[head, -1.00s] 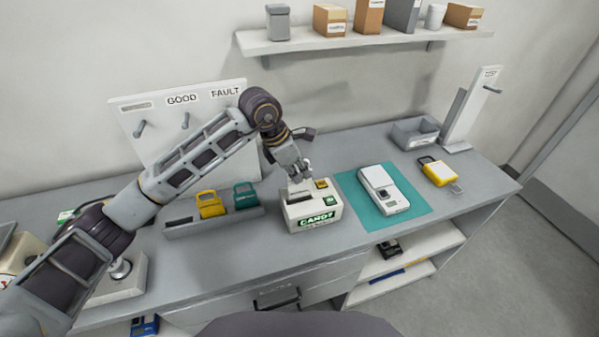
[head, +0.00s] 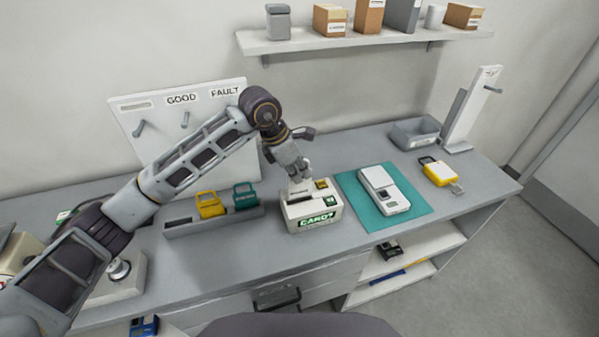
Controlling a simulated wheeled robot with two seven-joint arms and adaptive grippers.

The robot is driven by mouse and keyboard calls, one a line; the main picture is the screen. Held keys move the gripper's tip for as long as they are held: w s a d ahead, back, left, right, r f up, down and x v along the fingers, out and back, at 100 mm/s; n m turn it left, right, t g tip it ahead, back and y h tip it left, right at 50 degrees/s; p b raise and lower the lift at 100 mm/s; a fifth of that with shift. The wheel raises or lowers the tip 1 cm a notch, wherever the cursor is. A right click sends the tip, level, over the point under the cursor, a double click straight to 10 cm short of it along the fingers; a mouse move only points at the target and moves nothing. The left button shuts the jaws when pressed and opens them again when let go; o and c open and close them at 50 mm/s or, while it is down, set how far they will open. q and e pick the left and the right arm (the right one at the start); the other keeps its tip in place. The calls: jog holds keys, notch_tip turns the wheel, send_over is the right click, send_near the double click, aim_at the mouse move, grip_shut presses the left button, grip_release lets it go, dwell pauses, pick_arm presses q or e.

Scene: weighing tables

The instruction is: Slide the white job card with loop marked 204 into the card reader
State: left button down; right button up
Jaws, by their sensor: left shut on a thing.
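The card reader (head: 305,213) is a pale box with a green "CARD?" label on its front, standing on the bench left of the teal mat. My left gripper (head: 299,180) is above the reader's top, pointing down, and is shut on the white job card (head: 300,188). Only a small part of the card shows under the fingers, at the dark slot on the reader's top. The number 204 and the loop cannot be made out. I cannot tell how deep the card sits in the slot. My right gripper is not in view.
A grey tray (head: 190,229) with a yellow and a teal looped card stands left of the reader. A scale (head: 382,188) lies on the teal mat (head: 419,207). A yellow padlock-like tag (head: 438,173) and a grey bin (head: 414,134) are further right.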

pick_arm(q)
jog(key=shift+f+b, duration=0.3)
dwell(0.6)
jog(key=shift+f+b, duration=0.9)
jog(key=shift+f, duration=0.15)
jog(key=shift+f+b, duration=1.1)
jog(key=shift+f, duration=0.25)
dwell(0.5)
jog(key=c, duration=1.5)
grip_release()
jog(key=shift+v, duration=6)
jog(key=shift+r, duration=0.1)
notch_tip(320, 180, up, 9)
jog(key=p, duration=0.9)
